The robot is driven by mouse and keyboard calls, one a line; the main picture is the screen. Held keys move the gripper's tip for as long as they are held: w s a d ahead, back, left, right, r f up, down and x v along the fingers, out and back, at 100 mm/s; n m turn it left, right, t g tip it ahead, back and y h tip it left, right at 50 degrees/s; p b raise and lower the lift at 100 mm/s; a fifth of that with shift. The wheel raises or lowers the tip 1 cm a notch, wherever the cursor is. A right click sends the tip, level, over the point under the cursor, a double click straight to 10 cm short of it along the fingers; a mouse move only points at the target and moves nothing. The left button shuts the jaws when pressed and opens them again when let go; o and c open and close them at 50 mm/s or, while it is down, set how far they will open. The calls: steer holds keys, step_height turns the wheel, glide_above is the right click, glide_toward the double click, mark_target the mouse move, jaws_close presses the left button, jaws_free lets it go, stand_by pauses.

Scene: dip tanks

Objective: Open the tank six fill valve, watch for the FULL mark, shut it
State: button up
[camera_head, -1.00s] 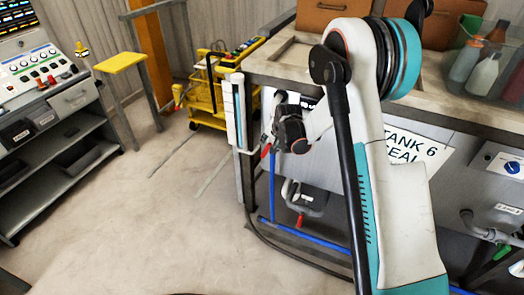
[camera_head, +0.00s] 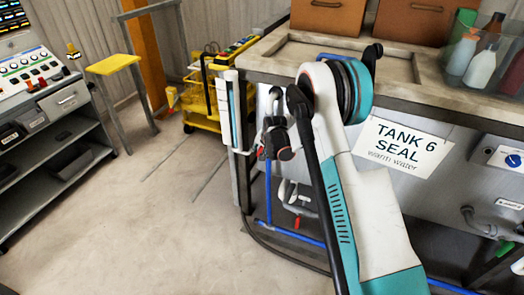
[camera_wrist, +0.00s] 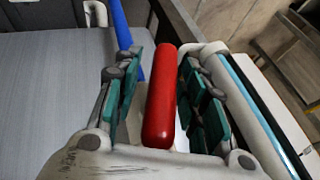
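The Tank 6 tank (camera_head: 305,125) carries a sign (camera_head: 400,148) reading "TANK 6 SEAL warm water". A red valve lever (camera_wrist: 160,100) lies lengthwise between the fingers of my gripper (camera_wrist: 163,55) in the wrist view. The teal pads are apart, one on each side of the lever, with narrow gaps showing. In the head view my gripper (camera_head: 272,125) is at the tank's left end, and my arm hides most of the lever. A white upright gauge tube with a blue strip (camera_head: 232,108) stands at the tank corner. Its level and any FULL mark are too small to read.
A lower valve with a red handle (camera_head: 297,222) and blue pipe (camera_head: 297,234) sit under the tank. A yellow cart (camera_head: 203,105), yellow stool (camera_head: 113,64) and control console (camera_head: 40,80) stand left. Bottles in a clear bin (camera_head: 485,60) are on top. The floor in front is clear.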

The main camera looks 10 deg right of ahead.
jaws_close()
steer(key=shift+t+y, duration=0.7)
steer(key=shift+y, duration=0.1)
steer(key=t+y, duration=0.1)
steer(key=m+t+y, duration=0.1)
steer(key=t+y, duration=0.1)
steer(key=shift+w+a+r, duration=0.15)
steer(key=shift+r, duration=0.05)
steer(key=shift+w+a+r+m+t+y, duration=0.1)
steer(key=shift+r+m+t+y, duration=0.1)
steer(key=shift+m+t+y, duration=0.7)
steer(key=shift+r+m+t+y, duration=0.15)
steer(key=shift+t+y, duration=0.35)
steer(key=shift+t, duration=0.2)
steer(key=shift+r+m+t+y, duration=0.1)
steer(key=shift+m+t+y, duration=0.05)
steer(key=shift+t+y, duration=0.45)
steer(key=shift+t, duration=0.3)
steer(key=shift+a, duration=0.1)
